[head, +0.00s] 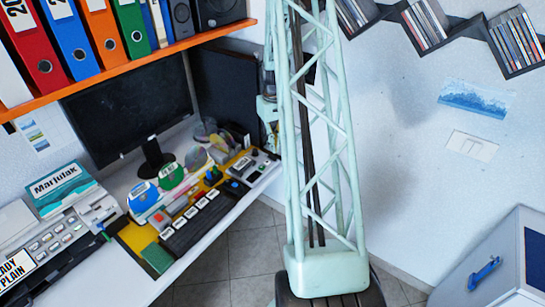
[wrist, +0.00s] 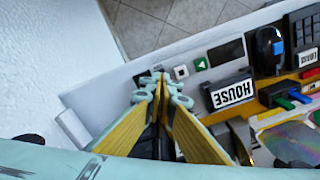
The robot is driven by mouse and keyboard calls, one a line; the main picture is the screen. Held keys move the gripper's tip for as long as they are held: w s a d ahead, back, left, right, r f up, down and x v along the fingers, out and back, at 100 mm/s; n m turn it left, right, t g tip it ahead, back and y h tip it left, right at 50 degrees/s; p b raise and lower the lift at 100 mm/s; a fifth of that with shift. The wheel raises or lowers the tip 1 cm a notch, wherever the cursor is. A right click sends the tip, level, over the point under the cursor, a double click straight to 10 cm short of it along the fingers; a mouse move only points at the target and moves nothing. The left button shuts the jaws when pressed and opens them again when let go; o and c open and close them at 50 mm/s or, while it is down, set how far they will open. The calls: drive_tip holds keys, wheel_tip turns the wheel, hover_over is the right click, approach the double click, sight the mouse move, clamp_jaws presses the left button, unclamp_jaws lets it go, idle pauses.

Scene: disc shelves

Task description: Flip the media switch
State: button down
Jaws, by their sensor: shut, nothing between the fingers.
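In the wrist view my gripper (wrist: 162,82) is shut and empty, its fingertips together over the grey control panel (wrist: 190,62) at the end of the desk. A small dark part of the panel shows right beside the fingertips; I cannot tell whether they touch it. To its right are a white square button (wrist: 181,72), a green triangle button (wrist: 201,64) and a dark display (wrist: 228,52). No part is clearly labelled as the media switch.
The desk (head: 225,200) also holds a monitor (head: 130,100), discs (head: 171,175) and a keyboard-like strip (head: 198,221). An orange shelf (head: 150,58) overhangs it. Tiled floor (head: 228,262) is clear.

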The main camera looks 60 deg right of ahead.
drive_tip(key=shift+r+p, duration=0.55)
drive_tip(key=shift+r, duration=0.8)
drive_tip(key=shift+a+r, duration=0.1)
drive_tip(key=shift+r, duration=0.1)
drive_tip(key=w+a+r+n+t, duration=0.1)
drive_tip(key=w+a+r, duration=0.1)
drive_tip(key=a+r, duration=0.95)
drive_tip(key=w+a+r+n, duration=0.1)
drive_tip(key=w+a+r, duration=0.2)
drive_tip(key=a+r, duration=0.85)
drive_tip(key=s+a+r+n+t, duration=0.1)
drive_tip(key=s+a+r, duration=0.2)
drive_tip(key=a+r, duration=0.4)
drive_tip(key=s+a+r+n, duration=0.1)
drive_tip(key=s+a+r, duration=0.3)
drive_tip(key=a, duration=0.6)
drive_tip(key=s+a+r+n+t, duration=0.1)
drive_tip(key=s+a+r, duration=0.2)
drive_tip(key=s+a, duration=0.5)
drive_tip(key=s+a+r+n+t, duration=0.1)
drive_tip(key=s+a+r, duration=0.3)
drive_tip(key=s+a, duration=0.5)
drive_tip(key=s, duration=0.4)
drive_tip(key=shift+s+a, duration=0.25)
drive_tip(key=shift+s, duration=0.1)
